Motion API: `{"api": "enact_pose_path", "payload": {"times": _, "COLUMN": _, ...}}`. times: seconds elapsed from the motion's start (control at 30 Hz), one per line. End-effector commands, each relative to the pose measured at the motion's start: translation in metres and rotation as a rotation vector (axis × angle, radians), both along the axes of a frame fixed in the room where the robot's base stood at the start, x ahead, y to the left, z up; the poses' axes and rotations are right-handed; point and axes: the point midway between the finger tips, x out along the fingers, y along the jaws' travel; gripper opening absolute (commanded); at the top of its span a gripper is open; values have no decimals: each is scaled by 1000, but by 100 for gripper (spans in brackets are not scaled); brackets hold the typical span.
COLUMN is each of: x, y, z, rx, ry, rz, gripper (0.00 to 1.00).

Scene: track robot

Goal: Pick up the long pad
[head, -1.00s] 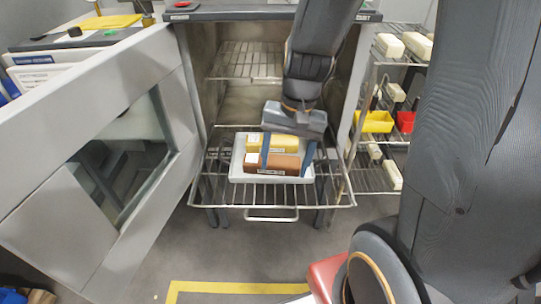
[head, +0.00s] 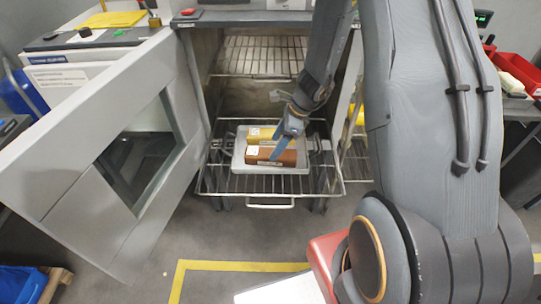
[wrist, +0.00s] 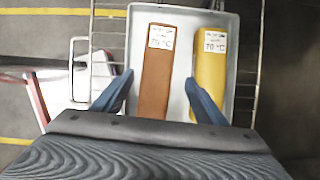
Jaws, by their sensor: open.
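Two block-shaped pads lie side by side on a white tray. One is a brown pad (head: 270,156) and the other a yellow pad (head: 262,138); each has a white 70 °C label. The wrist view shows the brown pad (wrist: 158,75) left of the yellow pad (wrist: 210,70). My gripper (head: 277,150) is open over the tray. In the wrist view my gripper (wrist: 160,77) has its blue fingers either side of the brown pad, the right one near the yellow pad. Finger height is unclear.
The white tray (head: 240,160) sits on a pulled-out wire rack (head: 230,186) before an open oven-like chamber (head: 255,97). Its windowed door (head: 75,185) stands open at left. A shelf with a red bin (head: 520,70) is at right.

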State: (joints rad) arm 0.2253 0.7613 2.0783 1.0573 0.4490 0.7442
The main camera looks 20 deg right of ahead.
Motion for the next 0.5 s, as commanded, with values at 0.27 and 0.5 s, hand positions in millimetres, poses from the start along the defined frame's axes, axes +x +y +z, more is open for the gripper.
{"api": "enact_pose_path", "payload": {"times": 0.27, "x": 0, "y": 17, "z": -31, "rx": 0, "ry": 2, "rz": 3, "gripper": 66}}
{"api": "enact_pose_path", "payload": {"times": 0.5, "x": 2, "y": 21, "z": -42, "rx": -1, "ry": -1, "rz": 3, "gripper": 66}}
